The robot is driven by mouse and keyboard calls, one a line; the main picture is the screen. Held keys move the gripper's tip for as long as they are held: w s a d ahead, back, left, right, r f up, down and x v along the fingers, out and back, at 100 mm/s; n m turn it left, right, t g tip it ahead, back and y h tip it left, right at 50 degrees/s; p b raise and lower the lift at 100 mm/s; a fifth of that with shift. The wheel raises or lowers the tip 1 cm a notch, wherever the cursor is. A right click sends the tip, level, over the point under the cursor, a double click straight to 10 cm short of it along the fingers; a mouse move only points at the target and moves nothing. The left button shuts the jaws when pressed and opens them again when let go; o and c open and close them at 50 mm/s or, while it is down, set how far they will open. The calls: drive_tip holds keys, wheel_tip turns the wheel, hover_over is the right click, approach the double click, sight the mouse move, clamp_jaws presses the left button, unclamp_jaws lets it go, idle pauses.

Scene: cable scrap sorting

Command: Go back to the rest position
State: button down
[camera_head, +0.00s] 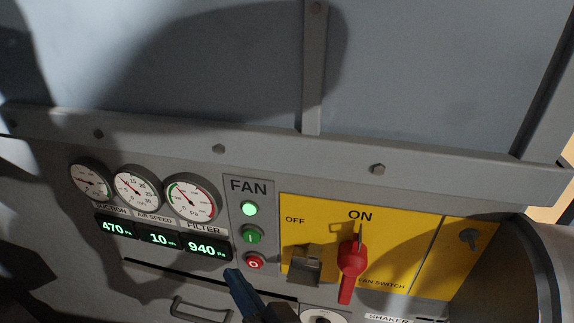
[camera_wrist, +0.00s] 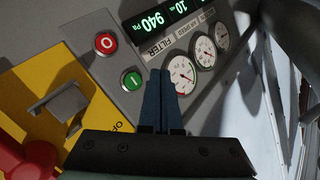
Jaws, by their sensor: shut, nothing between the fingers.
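My gripper (camera_head: 236,280) shows at the bottom of the head view, in front of the grey machine panel below the FAN buttons. In the wrist view my gripper (camera_wrist: 161,76) has its two blue fingers together with nothing between them. The fingertips are close to the green button (camera_wrist: 132,80) and the filter gauge (camera_wrist: 182,74); I cannot tell whether they touch the panel. In the head view the green button (camera_head: 252,235) and the red button (camera_head: 254,262) sit under a lit green lamp (camera_head: 250,209).
The red fan switch handle (camera_head: 351,262) stands on a yellow plate (camera_head: 400,254), by the ON label. Several gauges and green displays (camera_head: 160,238) are at left. A drawer handle (camera_head: 200,309) and a round duct (camera_head: 515,275) stick out. A ledge (camera_head: 285,159) runs above the panel.

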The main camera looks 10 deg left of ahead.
drive_tip(key=w+d+r+t+h+b, duration=0.1)
drive_tip(key=w+d+r+t, duration=0.1)
drive_tip(key=r, duration=0.3)
drive_tip(key=w+d+r+t+h+b, duration=0.1)
drive_tip(key=w+d+r+t, duration=0.1)
drive_tip(key=r, duration=0.4)
drive_tip(key=w+d+r+t+h, duration=0.2)
drive_tip(key=r, duration=0.4)
drive_tip(key=shift+r+n+t+b, duration=0.25)
drive_tip(key=shift+n+t+b, duration=0.15)
drive_tip(key=s+d+r+t+h, duration=0.2)
drive_tip(key=s+r+t, duration=0.1)
drive_tip(key=r, duration=0.4)
drive_tip(key=s+d+r+m+t+h+b, duration=0.1)
drive_tip(key=s+d+r+t+h, duration=0.1)
drive_tip(key=r, duration=0.4)
drive_tip(key=s+d+r+m+t+h+b, duration=0.1)
drive_tip(key=s+d+r+t+h, duration=0.2)
drive_tip(key=r, duration=0.4)
drive_tip(key=shift+s+r+t, duration=0.3)
drive_tip(key=shift+s, duration=0.3)
drive_tip(key=shift+d, duration=0.1)
